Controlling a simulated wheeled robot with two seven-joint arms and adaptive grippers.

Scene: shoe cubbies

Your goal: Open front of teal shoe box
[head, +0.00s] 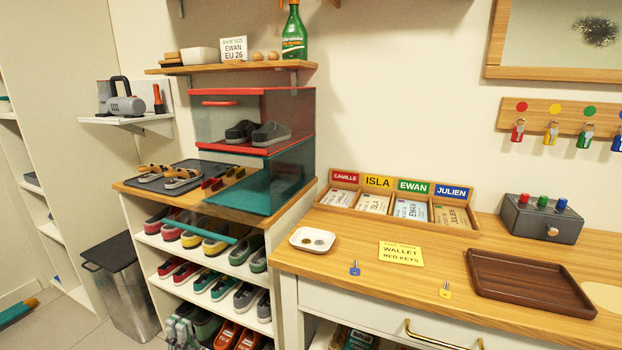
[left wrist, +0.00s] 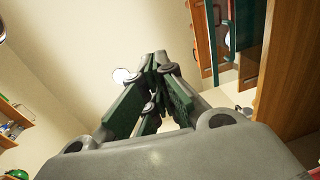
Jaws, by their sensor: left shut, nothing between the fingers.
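The teal shoe box (head: 290,180) stands on the wooden cabinet top, under a red-framed box. Its see-through front (head: 238,200) is swung down and lies out toward the cabinet's front edge, so the box looks open. A teal bar (head: 218,252), perhaps its handle, shows lower, before the upper shoe row. My left gripper (head: 184,322) is low in front of the bottom shoe shelf, clear of the box. In the left wrist view its dark green fingers (left wrist: 160,80) are together with nothing between them. My right gripper is not in view.
The red-framed box (head: 255,118) holds dark shoes and is closed. Sandals lie on a grey mat (head: 160,170) to its left. Shoe rows fill the cubby (head: 205,255) below. A grey bin (head: 120,290) stands left. A wooden counter (head: 340,245) is to the right.

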